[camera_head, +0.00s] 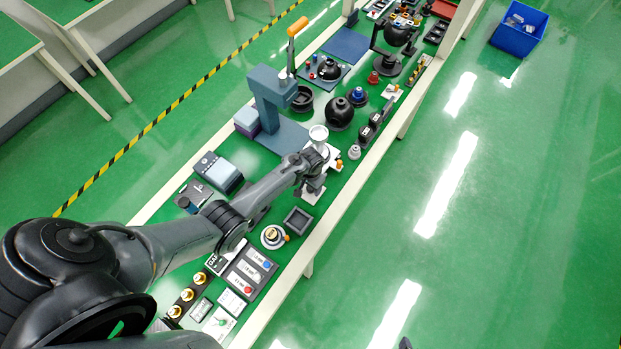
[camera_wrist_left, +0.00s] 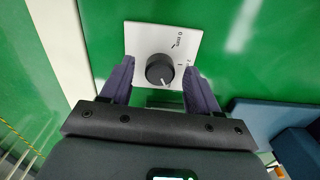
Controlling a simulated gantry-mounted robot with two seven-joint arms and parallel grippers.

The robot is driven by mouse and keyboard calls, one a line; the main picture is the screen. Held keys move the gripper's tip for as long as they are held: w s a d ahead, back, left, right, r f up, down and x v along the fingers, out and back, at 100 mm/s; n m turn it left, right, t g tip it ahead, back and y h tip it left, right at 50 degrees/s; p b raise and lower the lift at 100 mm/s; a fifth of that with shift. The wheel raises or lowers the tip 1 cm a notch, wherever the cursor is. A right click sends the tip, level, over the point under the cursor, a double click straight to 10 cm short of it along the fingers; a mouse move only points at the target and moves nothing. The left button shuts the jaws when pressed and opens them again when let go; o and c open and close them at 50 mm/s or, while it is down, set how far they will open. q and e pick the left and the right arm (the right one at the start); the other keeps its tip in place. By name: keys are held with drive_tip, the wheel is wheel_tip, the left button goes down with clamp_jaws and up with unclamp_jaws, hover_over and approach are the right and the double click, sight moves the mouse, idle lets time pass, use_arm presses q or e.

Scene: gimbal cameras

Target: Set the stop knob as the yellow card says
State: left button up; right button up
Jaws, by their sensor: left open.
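The stop knob (camera_wrist_left: 160,69) is black and round with a white pointer line, on a white square plate (camera_wrist_left: 144,38) in the left wrist view. The plate bears a "0 mm" mark and further marks that are hard to read. The pointer line aims toward the bottom of that view, slightly right. My left gripper (camera_wrist_left: 158,82) is open, one finger on each side of the knob with gaps between. In the head view my left gripper (camera_head: 316,163) is over the bench and hides most of the knob area. I cannot make out a yellow card. My right gripper is not in view.
A blue-grey press (camera_head: 274,100) with an orange-handled lever (camera_head: 297,28) stands just beyond my left gripper. A dark square tray (camera_head: 298,220) and a round dial (camera_head: 273,236) lie nearer. Several other fixtures crowd the bench. A blue bin (camera_head: 519,30) stands on the floor.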

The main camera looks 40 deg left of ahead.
use_arm(q)
wheel_tip(320, 180, up, 10)
drive_tip(key=p, duration=0.2)
drive_tip(key=shift+r, duration=0.15)
idle(0.4)
drive_tip(key=s+d+f+g+p, duration=0.15)
drive_tip(key=s+p, duration=0.35)
drive_tip(key=s, duration=1.5)
drive_tip(key=s+d+r+m+t+p, duration=0.1)
drive_tip(key=d+r, duration=0.3)
drive_tip(key=r, duration=1)
drive_tip(key=s+d+r+m+t+p, duration=0.1)
drive_tip(key=d+r+t, duration=0.3)
drive_tip(key=r, duration=0.9)
drive_tip(key=shift+s+r+m+p, duration=0.2)
drive_tip(key=shift+r+m+p, duration=0.1)
drive_tip(key=shift+r+p, duration=0.15)
